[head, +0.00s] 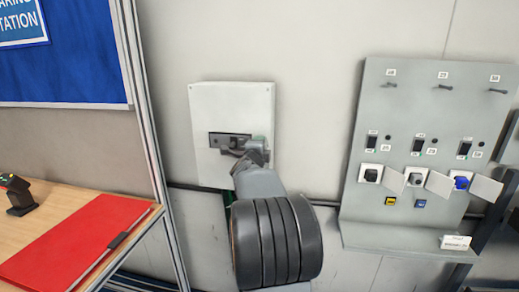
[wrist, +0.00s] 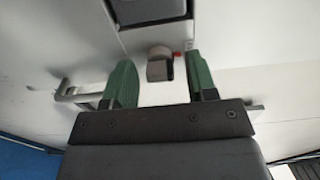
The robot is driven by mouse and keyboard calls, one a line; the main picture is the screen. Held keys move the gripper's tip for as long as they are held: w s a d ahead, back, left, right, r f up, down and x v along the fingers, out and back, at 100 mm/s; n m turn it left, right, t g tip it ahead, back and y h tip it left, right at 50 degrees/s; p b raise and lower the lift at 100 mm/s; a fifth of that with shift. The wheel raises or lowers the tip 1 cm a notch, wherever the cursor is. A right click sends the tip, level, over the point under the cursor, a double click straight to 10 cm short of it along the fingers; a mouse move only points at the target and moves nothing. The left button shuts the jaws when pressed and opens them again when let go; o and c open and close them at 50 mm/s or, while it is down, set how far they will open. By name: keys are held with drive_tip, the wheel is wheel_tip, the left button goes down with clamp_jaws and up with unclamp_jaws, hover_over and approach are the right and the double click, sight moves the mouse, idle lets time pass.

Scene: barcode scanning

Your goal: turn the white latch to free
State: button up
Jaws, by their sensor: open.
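A white wall box (head: 232,104) carries a dark plate (head: 217,139) on its front. My gripper (head: 238,149) is at this plate in the head view and hides part of it. In the wrist view, the two green fingers of my gripper (wrist: 160,60) are open. A small grey-brown block (wrist: 159,66) shows between them, with a gap on either side. A small red mark (wrist: 177,53) is beside the block. The block may be the latch; its colour looks darker than white here, and its setting is unclear.
A grey panel (head: 405,110) with hooks, switches and small open doors stands right. A wooden table (head: 50,205) with a red folder (head: 75,240) is left.

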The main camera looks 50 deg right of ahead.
drive_tip(key=b+v, duration=0.1)
drive_tip(key=v, duration=1.2)
drive_tip(key=shift+s+a, duration=0.2)
drive_tip(key=shift+a, duration=0.15)
